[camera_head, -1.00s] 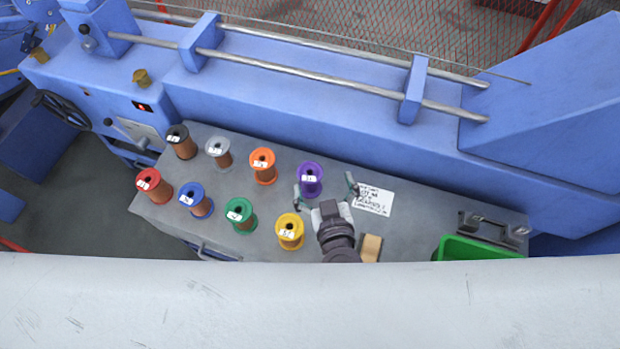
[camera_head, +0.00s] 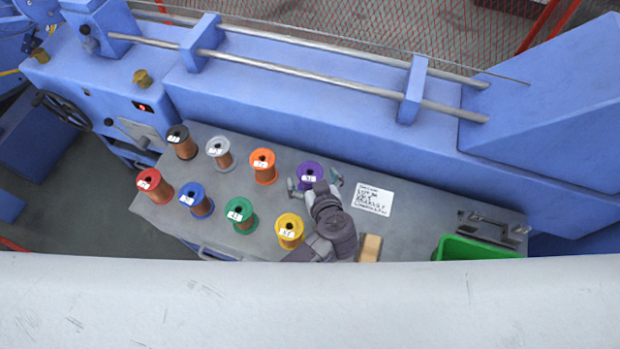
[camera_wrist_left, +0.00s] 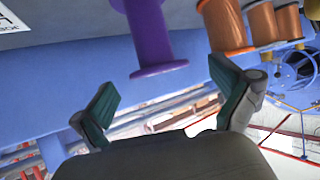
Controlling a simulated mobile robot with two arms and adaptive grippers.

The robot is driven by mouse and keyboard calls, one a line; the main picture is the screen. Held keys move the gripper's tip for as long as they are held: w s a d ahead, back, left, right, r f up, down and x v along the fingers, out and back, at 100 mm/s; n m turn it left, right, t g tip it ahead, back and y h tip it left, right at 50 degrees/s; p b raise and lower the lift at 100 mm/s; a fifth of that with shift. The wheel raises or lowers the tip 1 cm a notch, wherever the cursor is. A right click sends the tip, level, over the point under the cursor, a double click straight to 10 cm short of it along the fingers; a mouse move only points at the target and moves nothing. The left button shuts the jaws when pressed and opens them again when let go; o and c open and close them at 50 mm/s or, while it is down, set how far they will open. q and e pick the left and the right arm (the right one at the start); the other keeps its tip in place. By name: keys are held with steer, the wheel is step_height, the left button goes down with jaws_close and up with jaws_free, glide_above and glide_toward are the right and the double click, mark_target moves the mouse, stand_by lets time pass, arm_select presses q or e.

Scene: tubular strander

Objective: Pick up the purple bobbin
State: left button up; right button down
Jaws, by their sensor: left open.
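The purple bobbin (camera_head: 309,174) stands upright on the grey table in the head view, in the back row at its right end. My left gripper (camera_head: 314,186) is open at the bobbin's near side, with one finger to its left and one to its right; the gripper partly hides the bobbin's lower part. In the left wrist view the purple bobbin (camera_wrist_left: 152,36) shows upside down, ahead of and between the two open fingertips (camera_wrist_left: 165,95). A gap shows between the bobbin and the fingers there. My right gripper is not in view.
An orange bobbin (camera_head: 263,166) stands left of the purple one, and a yellow bobbin (camera_head: 289,231) stands close to my left arm. A white paper (camera_head: 373,199) lies to the right. A wooden block (camera_head: 370,248) and a green bin (camera_head: 478,248) are nearer the front right.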

mark_target(309, 171)
arm_select(q)
steer(key=shift+x, duration=1.5)
steer(key=c, duration=1.3)
steer(key=shift+o, duration=0.2)
